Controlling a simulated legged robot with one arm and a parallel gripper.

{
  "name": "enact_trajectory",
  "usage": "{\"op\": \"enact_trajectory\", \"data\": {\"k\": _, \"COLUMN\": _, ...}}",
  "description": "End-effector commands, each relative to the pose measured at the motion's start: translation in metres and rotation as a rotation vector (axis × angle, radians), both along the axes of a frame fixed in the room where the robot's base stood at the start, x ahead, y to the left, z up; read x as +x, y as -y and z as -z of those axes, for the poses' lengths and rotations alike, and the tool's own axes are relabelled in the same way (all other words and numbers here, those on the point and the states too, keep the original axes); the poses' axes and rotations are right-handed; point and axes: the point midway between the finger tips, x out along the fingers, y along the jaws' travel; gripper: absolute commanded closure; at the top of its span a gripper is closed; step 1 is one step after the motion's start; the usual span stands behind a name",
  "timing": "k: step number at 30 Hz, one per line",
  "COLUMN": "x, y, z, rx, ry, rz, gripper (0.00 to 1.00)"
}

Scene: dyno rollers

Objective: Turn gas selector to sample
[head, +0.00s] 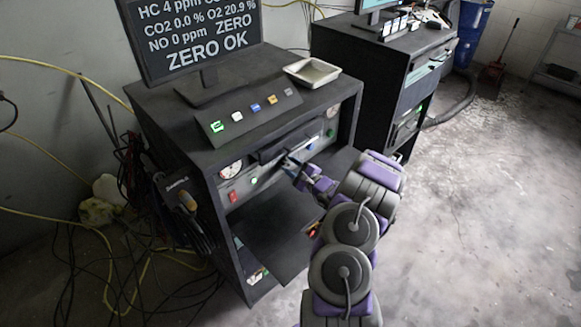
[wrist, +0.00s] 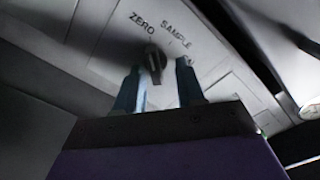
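The gas selector (wrist: 153,62) is a small dark knob on a pale panel (wrist: 98,57) in the wrist view. The labels ZERO (wrist: 142,23) and SAMPLE (wrist: 176,34) are printed above it; a third label to the right is partly hidden by a finger. The knob's upper end leans slightly toward ZERO. My gripper (wrist: 158,68) is open, its two fingers on either side of the knob with gaps showing; contact is not visible. In the head view my gripper (head: 291,167) is at the front of the black cabinet (head: 180,140), and the knob cannot be made out.
A monitor (head: 205,38) on the cabinet reads ZERO OK. A sloped button box (head: 250,113) and a white tray (head: 312,72) sit on top. A shelf or door (head: 270,245) juts out below my arm.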

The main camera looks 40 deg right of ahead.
Motion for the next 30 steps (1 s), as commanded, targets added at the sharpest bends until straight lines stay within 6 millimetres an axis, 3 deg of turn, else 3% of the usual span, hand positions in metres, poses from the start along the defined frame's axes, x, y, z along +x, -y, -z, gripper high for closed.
{"op": "enact_trajectory", "data": {"k": 8, "x": 0.0011, "y": -0.0056, "z": -0.0022, "rx": -0.004, "ry": -0.001, "rz": -0.002, "gripper": 0.64}}
{"op": "enact_trajectory", "data": {"k": 19, "x": 0.0012, "y": -0.0005, "z": 0.0022, "rx": 0.003, "ry": -0.004, "rz": -0.002, "gripper": 0.99}}
{"op": "enact_trajectory", "data": {"k": 30, "x": 0.001, "y": 0.0001, "z": 0.0037, "rx": 0.015, "ry": -0.008, "rz": 0.002, "gripper": 1.0}}
